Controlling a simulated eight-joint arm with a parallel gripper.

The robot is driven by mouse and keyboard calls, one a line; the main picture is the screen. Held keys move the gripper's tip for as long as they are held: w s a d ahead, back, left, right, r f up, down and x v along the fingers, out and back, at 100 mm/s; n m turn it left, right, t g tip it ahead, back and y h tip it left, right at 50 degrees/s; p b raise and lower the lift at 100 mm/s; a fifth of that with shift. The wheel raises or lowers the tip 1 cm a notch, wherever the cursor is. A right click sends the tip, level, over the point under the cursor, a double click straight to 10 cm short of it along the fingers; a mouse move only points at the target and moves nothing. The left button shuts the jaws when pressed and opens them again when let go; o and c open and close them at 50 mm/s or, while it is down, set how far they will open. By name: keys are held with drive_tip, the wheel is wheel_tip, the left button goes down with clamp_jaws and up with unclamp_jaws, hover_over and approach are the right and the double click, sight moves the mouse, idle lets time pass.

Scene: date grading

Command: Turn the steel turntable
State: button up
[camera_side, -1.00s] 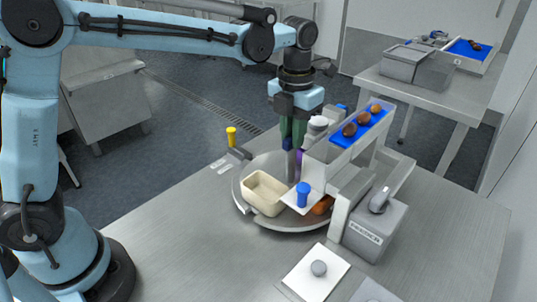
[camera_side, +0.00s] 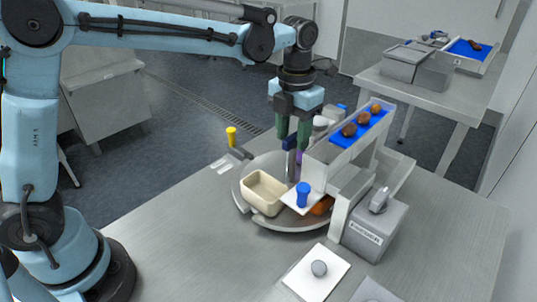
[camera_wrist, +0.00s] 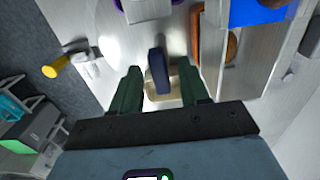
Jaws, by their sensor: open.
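The steel turntable (camera_side: 262,165) is a round disc on the bench. It carries a cream bin (camera_side: 264,190) at its front left, an orange bin (camera_side: 320,206) partly hidden under the chute, and a purple bin (camera_side: 299,158) mostly hidden behind. A dark blue handle (camera_side: 290,143) tops the upright post (camera_side: 291,168) near the disc's middle. My gripper (camera_side: 292,146) points down over it with green fingers open, one on each side of the handle. In the wrist view the handle (camera_wrist: 158,70) lies between the spread fingers (camera_wrist: 160,82), with gaps visible at both sides.
A sloping chute with a blue bed (camera_side: 352,135) holding several dates stands close on my gripper's right. A grey box (camera_side: 372,232) stands right of the turntable. A yellow knob (camera_side: 231,136) is behind left. The bench's front left is clear.

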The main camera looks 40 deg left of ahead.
wheel_tip(320, 180, up, 12)
idle(0.7)
drive_tip(key=s+a+f+m+t, duration=0.2)
drive_tip(key=s+a+f+m, duration=0.1)
drive_tip(key=m, duration=0.9)
drive_tip(key=s+a+f+m+t, duration=0.2)
drive_tip(key=s+f+m, duration=0.3)
drive_tip(key=m, duration=0.7)
drive_tip(key=s+a+f+m+t, duration=0.3)
drive_tip(key=s+a+f+m, duration=0.1)
drive_tip(key=m, duration=0.8)
drive_tip(key=s+a, duration=0.1)
drive_tip(key=s, duration=0.1)
drive_tip(key=shift+s, duration=0.3)
drive_tip(key=shift+r, duration=0.1)
